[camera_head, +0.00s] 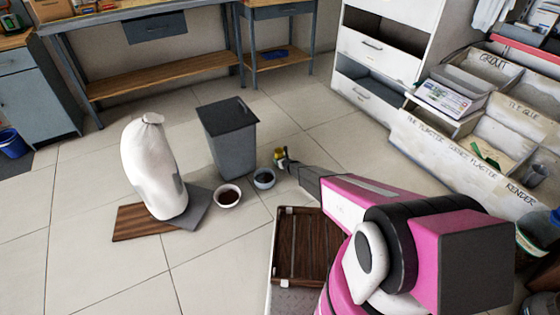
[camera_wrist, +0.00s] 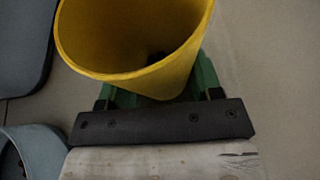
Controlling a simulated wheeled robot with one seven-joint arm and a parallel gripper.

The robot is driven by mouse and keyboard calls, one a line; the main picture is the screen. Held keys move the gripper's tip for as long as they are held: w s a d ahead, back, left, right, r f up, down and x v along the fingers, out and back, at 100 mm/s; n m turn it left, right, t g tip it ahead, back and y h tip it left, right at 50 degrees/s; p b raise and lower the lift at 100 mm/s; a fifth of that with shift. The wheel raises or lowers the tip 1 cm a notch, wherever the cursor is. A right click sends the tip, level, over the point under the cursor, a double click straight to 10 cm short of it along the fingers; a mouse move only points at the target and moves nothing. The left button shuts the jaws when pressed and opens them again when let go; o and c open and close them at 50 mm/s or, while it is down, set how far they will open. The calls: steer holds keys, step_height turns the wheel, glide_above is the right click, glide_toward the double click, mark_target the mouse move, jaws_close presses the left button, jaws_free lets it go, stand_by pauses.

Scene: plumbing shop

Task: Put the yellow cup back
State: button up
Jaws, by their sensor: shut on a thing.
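The yellow cup (camera_wrist: 137,78) fills the upper middle of the wrist view, its open rim toward the camera. Something small and dark shows inside it. My gripper (camera_wrist: 158,92) is shut on the cup's near side, with green finger parts on both sides of it. In the head view the yellow cup (camera_head: 280,155) is small, at the tip of my gripper (camera_head: 287,163), just right of a grey-blue bowl. I cannot tell whether the cup touches the floor.
The grey-blue bowl (camera_head: 264,178) and a white bowl with dark contents (camera_head: 228,196) stand on the floor. A grey bin (camera_head: 230,140) is behind them. A white sack (camera_head: 152,165) stands on boards at left. A wooden tray (camera_head: 308,245) is beside my arm. Labelled shelving (camera_head: 455,160) is at right.

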steer(key=o, duration=0.9)
steer(key=shift+o, duration=0.2)
steer(key=shift+r, duration=0.2)
steer(key=v, duration=1.1)
steer(key=shift+s+d+r, duration=0.2)
steer(key=shift+s+r, duration=0.05)
steer(key=s+d+r+n+g+y, duration=0.1)
steer(key=s+d+r+n+g, duration=0.1)
steer(key=s+r+n, duration=0.6)
steer(key=s+d+r+n+g, duration=0.15)
steer(key=s+r+n, duration=0.25)
steer(key=r, duration=0.9)
steer(key=s+d+r+n+g+y, duration=0.1)
steer(key=s+r+n+g, duration=0.2)
steer(key=s+r+n, duration=0.55)
steer(key=s+d+r+n+g+h, duration=0.2)
steer(key=s+d+r+n+h, duration=0.2)
steer(key=s+d+r, duration=0.5)
steer(key=s+d+r+n+g+h, duration=0.2)
steer(key=s+d+r+n+h, duration=0.2)
steer(key=s+d+r, duration=0.5)
steer(key=s+r+h, duration=0.1)
steer(key=s, duration=0.4)
steer(key=shift+d+r+n+g, duration=0.25)
steer(key=shift+r+n+g, duration=0.05)
steer(key=shift+n+g, duration=0.05)
